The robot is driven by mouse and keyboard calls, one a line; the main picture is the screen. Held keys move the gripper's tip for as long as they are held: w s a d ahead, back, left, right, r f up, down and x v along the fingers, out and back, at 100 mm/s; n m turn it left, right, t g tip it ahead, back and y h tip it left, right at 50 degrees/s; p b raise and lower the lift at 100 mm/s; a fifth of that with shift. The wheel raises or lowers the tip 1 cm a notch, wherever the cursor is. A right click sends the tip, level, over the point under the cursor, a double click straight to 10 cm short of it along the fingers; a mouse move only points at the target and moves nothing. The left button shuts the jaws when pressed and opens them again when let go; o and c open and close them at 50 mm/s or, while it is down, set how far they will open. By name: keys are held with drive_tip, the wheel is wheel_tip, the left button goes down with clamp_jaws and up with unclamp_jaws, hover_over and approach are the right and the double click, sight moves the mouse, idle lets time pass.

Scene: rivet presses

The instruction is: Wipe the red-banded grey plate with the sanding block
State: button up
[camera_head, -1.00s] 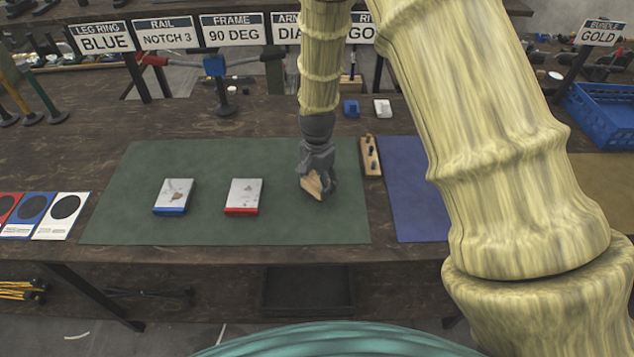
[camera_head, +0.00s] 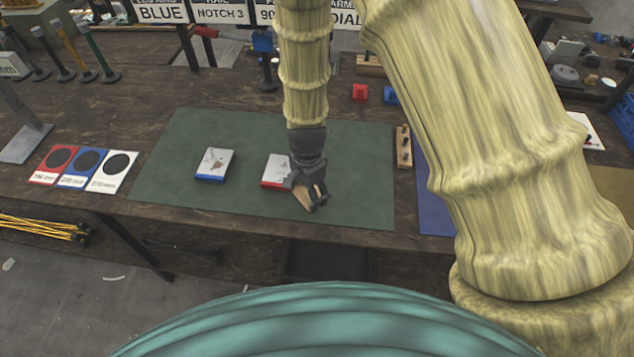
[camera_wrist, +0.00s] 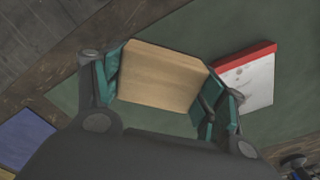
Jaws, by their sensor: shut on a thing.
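The red-banded grey plate (camera_head: 274,171) lies on the green mat, partly hidden behind my gripper in the head view. In the wrist view the plate (camera_wrist: 248,80) shows its red edge and some dark marks on its pale top. My gripper (camera_head: 307,192) is shut on the tan sanding block (camera_head: 302,198), just right of the plate. I cannot tell how high the block is above the mat.
A blue-banded grey plate (camera_head: 214,164) lies left on the green mat (camera_head: 165,190). Red, blue and white cards (camera_head: 85,167) lie further left. A wooden rack (camera_head: 403,146) stands right of the mat. Small red (camera_head: 360,92) and blue (camera_head: 390,95) blocks stand behind.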

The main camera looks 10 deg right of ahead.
drive_tip(key=shift+a, duration=0.1)
drive_tip(key=o, duration=0.6)
drive_tip(key=c, duration=0.4)
